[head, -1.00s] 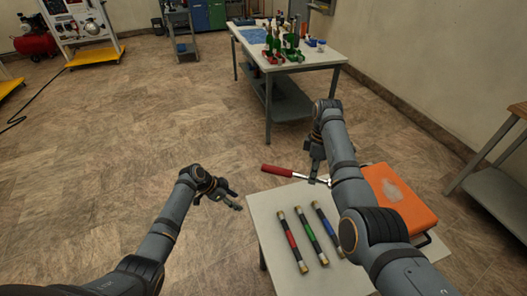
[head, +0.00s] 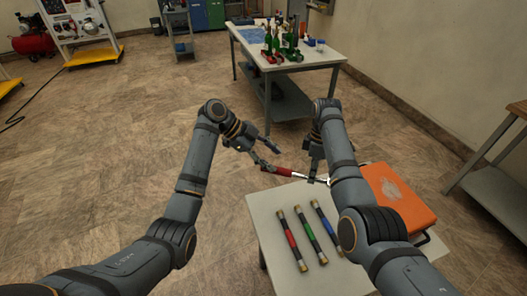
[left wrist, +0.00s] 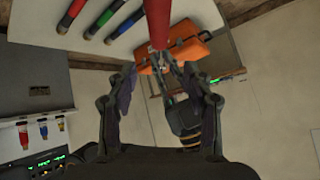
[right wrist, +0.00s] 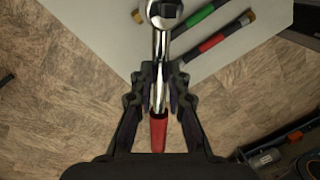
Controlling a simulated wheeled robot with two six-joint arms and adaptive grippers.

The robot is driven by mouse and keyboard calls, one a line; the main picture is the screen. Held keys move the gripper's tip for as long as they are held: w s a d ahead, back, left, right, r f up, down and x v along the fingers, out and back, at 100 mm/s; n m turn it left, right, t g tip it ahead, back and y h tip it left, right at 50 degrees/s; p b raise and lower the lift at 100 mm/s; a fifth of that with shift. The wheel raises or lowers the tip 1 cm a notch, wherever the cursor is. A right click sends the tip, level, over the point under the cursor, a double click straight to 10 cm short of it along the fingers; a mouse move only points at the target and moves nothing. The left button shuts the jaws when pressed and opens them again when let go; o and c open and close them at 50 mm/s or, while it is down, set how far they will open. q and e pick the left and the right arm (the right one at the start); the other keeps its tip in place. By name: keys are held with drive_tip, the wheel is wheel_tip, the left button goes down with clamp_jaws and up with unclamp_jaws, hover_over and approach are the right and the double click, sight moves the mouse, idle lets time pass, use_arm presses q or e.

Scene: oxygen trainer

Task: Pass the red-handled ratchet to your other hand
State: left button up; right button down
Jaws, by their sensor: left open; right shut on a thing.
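The ratchet has a red handle (head: 284,171) and a silver shaft and head. It is held over the far edge of the small table, red end toward the left. My right gripper (head: 318,172) is shut on its silver shaft; in the right wrist view the shaft lies between the fingers, with the red handle (right wrist: 158,132) below and the ratchet head (right wrist: 163,14) above. My left gripper (head: 271,158) is open at the red end. In the left wrist view the red handle (left wrist: 158,25) lies ahead of the spread fingers (left wrist: 157,75); I cannot tell whether they touch it.
The small table (head: 268,210) holds red (head: 292,239), green (head: 310,236) and blue (head: 326,215) banded rods and an orange case (head: 398,197). A farther workbench (head: 310,57) carries bottles and small parts. The floor left of the small table is clear.

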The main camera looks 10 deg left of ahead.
sight(291, 172)
use_arm(q)
drive_tip(key=x, duration=0.8)
drive_tip(key=shift+d+f, duration=0.2)
drive_tip(key=shift+f, duration=0.1)
clamp_jaws()
drive_tip(key=shift+r, duration=0.1)
use_arm(e)
drive_tip(key=c, duration=1.3)
unclamp_jaws()
drive_tip(key=shift+o, duration=0.2)
